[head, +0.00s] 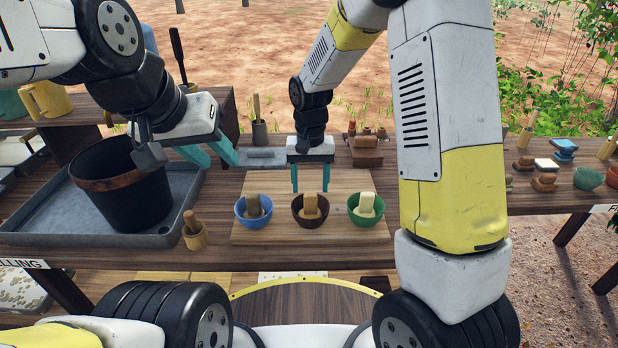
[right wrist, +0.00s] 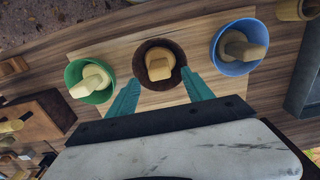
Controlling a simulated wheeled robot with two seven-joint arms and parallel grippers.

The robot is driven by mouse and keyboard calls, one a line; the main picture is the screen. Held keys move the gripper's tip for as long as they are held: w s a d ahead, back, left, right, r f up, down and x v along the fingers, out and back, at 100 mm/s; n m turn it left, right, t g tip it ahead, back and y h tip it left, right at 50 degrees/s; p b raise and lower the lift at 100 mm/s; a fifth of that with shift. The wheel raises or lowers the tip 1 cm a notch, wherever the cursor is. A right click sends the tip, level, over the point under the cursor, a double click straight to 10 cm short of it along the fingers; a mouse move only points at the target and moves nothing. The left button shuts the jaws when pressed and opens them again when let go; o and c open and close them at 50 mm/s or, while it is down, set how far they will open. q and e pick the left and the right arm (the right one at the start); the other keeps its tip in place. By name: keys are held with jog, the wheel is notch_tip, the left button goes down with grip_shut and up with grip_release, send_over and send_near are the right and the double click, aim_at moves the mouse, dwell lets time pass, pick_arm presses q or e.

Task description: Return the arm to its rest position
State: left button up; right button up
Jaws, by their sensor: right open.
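My right gripper (head: 310,178) is open and empty above the wooden board (head: 275,233), behind the brown bowl (head: 310,209). In the right wrist view the brown bowl (right wrist: 159,65) lies just beyond its two teal fingers (right wrist: 163,95), with a pale block in it. My right arm reaches over the table from the right.
A dark bucket (head: 120,195) stands in the grey tray (head: 40,222) at the left. A small wooden pot (head: 194,236) stands between tray and board. A wooden box (head: 365,152) is behind the board. Several small items, including a blue one (head: 564,148), fill the right table.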

jog(key=shift+r, duration=0.2)
jog(key=shift+d+r, duration=0.1)
jog(key=shift+r, duration=0.25)
jog(key=s+d+r+t+y, duration=0.1)
jog(key=s+d+r+t, duration=0.2)
jog(key=s+d+r, duration=0.3)
jog(key=s+d+r+t+y, duration=0.1)
jog(key=s+d+r+t, duration=0.2)
jog(key=s+r, duration=1)
jog(key=shift+d+r+n, duration=0.3)
jog(key=shift+d+r, duration=0.2)
jog(key=shift+d, duration=1.05)
jog(key=shift+s, duration=0.1)
jog(key=shift+c, duration=0.2)
